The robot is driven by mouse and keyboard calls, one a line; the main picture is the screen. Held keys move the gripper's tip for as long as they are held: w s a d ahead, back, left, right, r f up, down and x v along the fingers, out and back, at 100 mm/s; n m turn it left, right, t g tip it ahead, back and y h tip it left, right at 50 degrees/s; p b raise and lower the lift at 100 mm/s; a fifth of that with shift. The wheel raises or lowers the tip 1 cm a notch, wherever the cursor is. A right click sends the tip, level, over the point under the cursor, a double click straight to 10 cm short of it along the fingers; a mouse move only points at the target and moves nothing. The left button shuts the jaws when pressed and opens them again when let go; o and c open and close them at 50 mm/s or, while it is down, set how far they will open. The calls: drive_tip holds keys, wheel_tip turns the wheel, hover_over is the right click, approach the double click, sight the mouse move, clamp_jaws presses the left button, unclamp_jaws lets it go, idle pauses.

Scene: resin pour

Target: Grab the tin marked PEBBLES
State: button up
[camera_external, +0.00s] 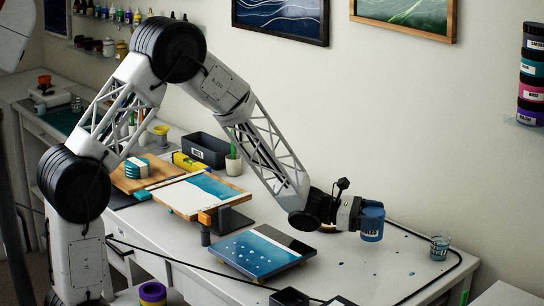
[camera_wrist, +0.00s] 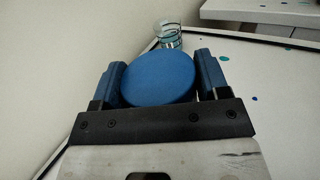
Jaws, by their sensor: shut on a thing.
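My gripper (camera_external: 350,213) is shut on a blue tin (camera_external: 372,222) at the right part of the white table. In the wrist view the two blue fingers of my gripper (camera_wrist: 160,75) lie on either side of the round blue top of the tin (camera_wrist: 158,80). The tin looks upright. Its side carries pale lettering in the external view, too small to read surely. I cannot tell whether its base clears the table.
A glass jar (camera_external: 440,247) stands right of the tin; it also shows in the wrist view (camera_wrist: 168,37). A blue painted panel (camera_external: 250,252) lies to the left. Several tins (camera_external: 533,65) are stacked on a wall shelf at right. A black cable runs along the table.

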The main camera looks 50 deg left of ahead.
drive_tip(key=s+a, duration=0.1)
drive_tip(key=s, duration=0.6)
drive_tip(key=shift+a+r, duration=0.35)
